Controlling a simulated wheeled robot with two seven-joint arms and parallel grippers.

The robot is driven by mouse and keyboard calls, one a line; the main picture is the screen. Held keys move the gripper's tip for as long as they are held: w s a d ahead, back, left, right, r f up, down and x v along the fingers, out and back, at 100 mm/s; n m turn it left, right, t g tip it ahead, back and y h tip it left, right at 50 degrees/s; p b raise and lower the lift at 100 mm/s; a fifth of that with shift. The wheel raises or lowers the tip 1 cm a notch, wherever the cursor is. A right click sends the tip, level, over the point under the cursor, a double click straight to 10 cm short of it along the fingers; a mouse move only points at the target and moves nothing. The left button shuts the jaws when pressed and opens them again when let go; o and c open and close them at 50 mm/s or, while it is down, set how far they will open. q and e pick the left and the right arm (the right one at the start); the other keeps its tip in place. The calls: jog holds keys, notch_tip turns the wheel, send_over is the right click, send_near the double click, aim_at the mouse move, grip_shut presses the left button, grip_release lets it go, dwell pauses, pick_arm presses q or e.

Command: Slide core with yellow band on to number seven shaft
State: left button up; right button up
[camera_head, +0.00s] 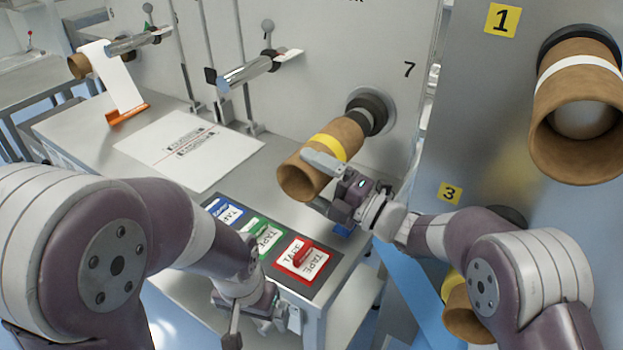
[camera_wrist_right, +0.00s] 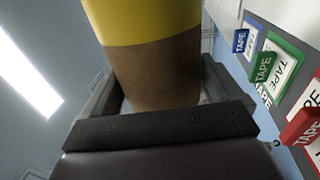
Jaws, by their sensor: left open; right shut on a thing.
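The brown core with a yellow band (camera_head: 302,171) lies in line with the number seven shaft (camera_head: 372,110), below the printed "7". Its far end meets the dark shaft end; how far it sits over the shaft cannot be told. My right gripper (camera_head: 326,178) is shut on the core near its open front end. In the right wrist view the brown core (camera_wrist_right: 157,75) lies between the fingers, with the yellow band beyond them. My left gripper (camera_head: 245,325) is open and empty, low in front of the bench; its fingertips are partly hidden.
Blue, green and red tape holders (camera_head: 305,259) sit on the bench's front edge, close to both arms. A white-banded core (camera_head: 578,108) is on shaft 1 at right. Another core (camera_head: 466,306) is by label 3, partly hidden by my right arm. A white sheet (camera_head: 188,150) lies on the bench.

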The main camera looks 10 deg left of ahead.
aim_at(347, 162)
jog(key=shift+w+d+b, duration=0.25)
jog(key=shift+w+d, duration=0.05)
jog(key=shift+w, duration=0.5)
jog(key=shift+w+d+b, duration=0.25)
jog(key=shift+w+d, duration=0.05)
jog(key=shift+w, duration=0.5)
jog(key=shift+w+d+b, duration=0.25)
jog(key=shift+w+d, duration=0.05)
jog(key=shift+w, duration=0.5)
jog(key=shift+w+d+b, duration=0.25)
jog(key=shift+w+b, duration=0.05)
jog(key=shift+w, duration=0.45)
jog(key=shift+w+d+b, duration=0.25)
jog(key=shift+w, duration=0.5)
jog(key=shift+r, duration=0.15)
